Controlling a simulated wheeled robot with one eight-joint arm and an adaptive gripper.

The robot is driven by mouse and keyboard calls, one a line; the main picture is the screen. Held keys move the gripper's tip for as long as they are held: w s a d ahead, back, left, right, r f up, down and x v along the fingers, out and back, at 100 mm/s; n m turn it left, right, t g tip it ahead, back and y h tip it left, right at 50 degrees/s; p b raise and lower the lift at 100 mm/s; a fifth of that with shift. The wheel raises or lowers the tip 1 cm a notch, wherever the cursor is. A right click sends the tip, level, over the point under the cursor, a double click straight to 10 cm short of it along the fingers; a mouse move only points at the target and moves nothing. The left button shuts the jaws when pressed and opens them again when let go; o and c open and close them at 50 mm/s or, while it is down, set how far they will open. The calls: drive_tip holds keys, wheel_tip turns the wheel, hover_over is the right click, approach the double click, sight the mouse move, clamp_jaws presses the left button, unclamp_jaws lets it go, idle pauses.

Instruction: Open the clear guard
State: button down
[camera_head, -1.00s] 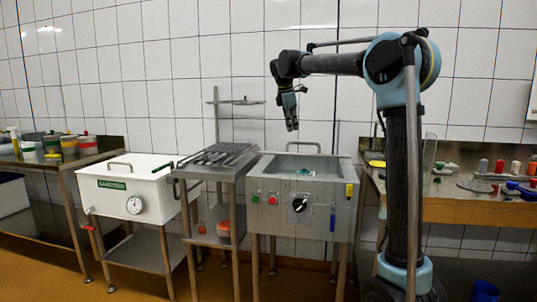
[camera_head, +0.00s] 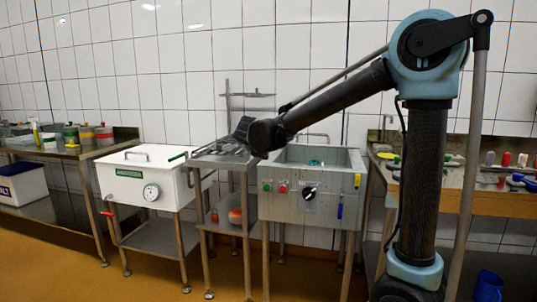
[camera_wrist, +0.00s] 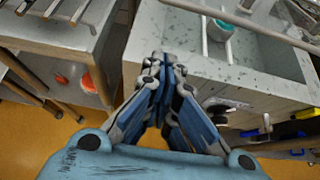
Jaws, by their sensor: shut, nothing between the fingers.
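The grey basin unit (camera_head: 290,208) stands in the middle, with green and red buttons and a black knob on its front. The clear guard is hard to make out; I cannot tell its pane or its position from the basin's open-looking top. A pale bar (camera_wrist: 250,22) crosses above the basin in the wrist view. A teal-and-white piece (camera_wrist: 220,29) lies inside the basin. My gripper (camera_wrist: 165,62) is shut and empty, seen above the unit's front-left corner.
A slatted metal stand (camera_head: 225,160) is close on the left of the basin unit. A white vat with a gauge (camera_head: 145,180) stands further left. A workbench (camera_head: 470,200) with several small items is on the right. Open floor lies in front.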

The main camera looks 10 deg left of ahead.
drive_tip(key=x, duration=0.8)
drive_tip(key=shift+w+d+r, duration=0.25)
drive_tip(key=shift+w, duration=0.2)
drive_tip(key=shift+w+r, duration=0.15)
drive_tip(key=shift+r, duration=0.65)
drive_tip(key=shift+w+r, duration=0.1)
drive_tip(key=shift+r, duration=0.7)
